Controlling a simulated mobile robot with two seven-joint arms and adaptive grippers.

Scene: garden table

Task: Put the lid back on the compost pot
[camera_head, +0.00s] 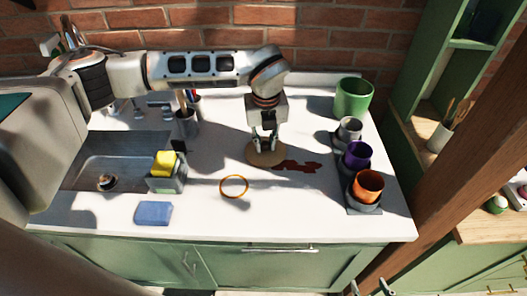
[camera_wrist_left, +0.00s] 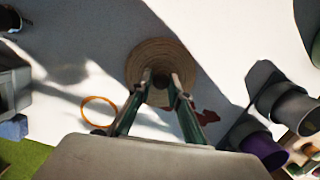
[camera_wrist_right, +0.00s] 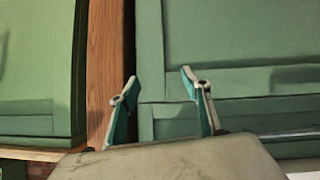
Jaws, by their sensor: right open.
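The lid, a round tan disc (camera_head: 252,158), lies on the white counter in the head view. It also shows in the left wrist view (camera_wrist_left: 160,48), with a small dark knob at its middle. My left gripper (camera_head: 265,141) points down over the lid, its fingers drawn in on either side of the knob and shut on it. The lid looks flat on the counter. The compost pot appears to be the green pot (camera_head: 354,98) at the back right, with no lid on it.
Grey, purple (camera_head: 356,155) and orange (camera_head: 369,186) cups stand in holders at the right. A dark red patch (camera_head: 300,166) lies beside the lid. An orange ring (camera_head: 234,187), blue sponge (camera_head: 153,213), sponge caddy (camera_head: 167,180) and sink (camera_head: 120,160) lie left and in front.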

